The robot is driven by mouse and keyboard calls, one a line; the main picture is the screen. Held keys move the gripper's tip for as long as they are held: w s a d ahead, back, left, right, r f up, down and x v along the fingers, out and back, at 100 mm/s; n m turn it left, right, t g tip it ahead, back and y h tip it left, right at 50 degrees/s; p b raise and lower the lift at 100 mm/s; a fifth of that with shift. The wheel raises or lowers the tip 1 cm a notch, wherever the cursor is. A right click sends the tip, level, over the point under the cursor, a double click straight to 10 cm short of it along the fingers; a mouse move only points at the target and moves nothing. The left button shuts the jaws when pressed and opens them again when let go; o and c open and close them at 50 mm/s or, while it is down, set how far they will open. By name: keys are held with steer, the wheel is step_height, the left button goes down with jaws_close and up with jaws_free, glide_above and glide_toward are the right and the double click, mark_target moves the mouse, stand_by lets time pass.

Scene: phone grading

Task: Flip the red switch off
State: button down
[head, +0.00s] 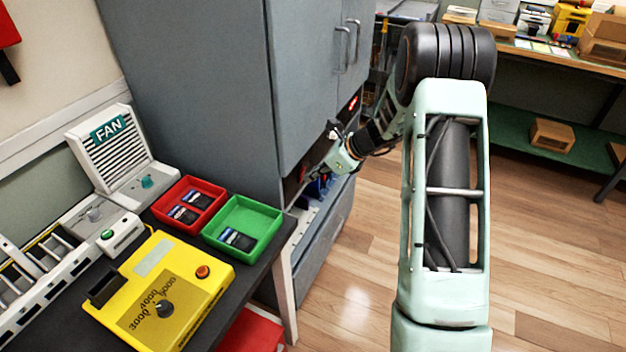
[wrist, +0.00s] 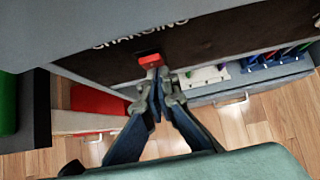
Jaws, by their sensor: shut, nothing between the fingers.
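The red switch (wrist: 150,60) is on a dark panel under white lettering that reads CHARGING, in the wrist view. My gripper (wrist: 160,76) is shut and empty, with its fingertips just below and right of the switch. I cannot tell whether they touch it. In the head view my gripper (head: 313,174) reaches to the front of the grey cabinet (head: 200,75). A small red part, likely the switch (head: 303,172), shows beside the fingertips there. The switch's on or off position is not clear.
An open drawer or shelf with blue items (wrist: 270,62) lies below the panel. The dark table holds a red tray (head: 190,228), a green tray (head: 262,262), a yellow box (head: 150,335) and a fan unit (head: 145,190).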

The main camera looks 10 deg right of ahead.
steer(key=shift+w+a+r, duration=0.1)
steer(key=shift+r, duration=0.05)
steer(key=shift+r+p, duration=0.8)
steer(key=shift+p, duration=0.1)
steer(key=s+d+f+p+v, duration=0.1)
steer(key=v, duration=1.2)
steer(key=shift+d+f, duration=0.15)
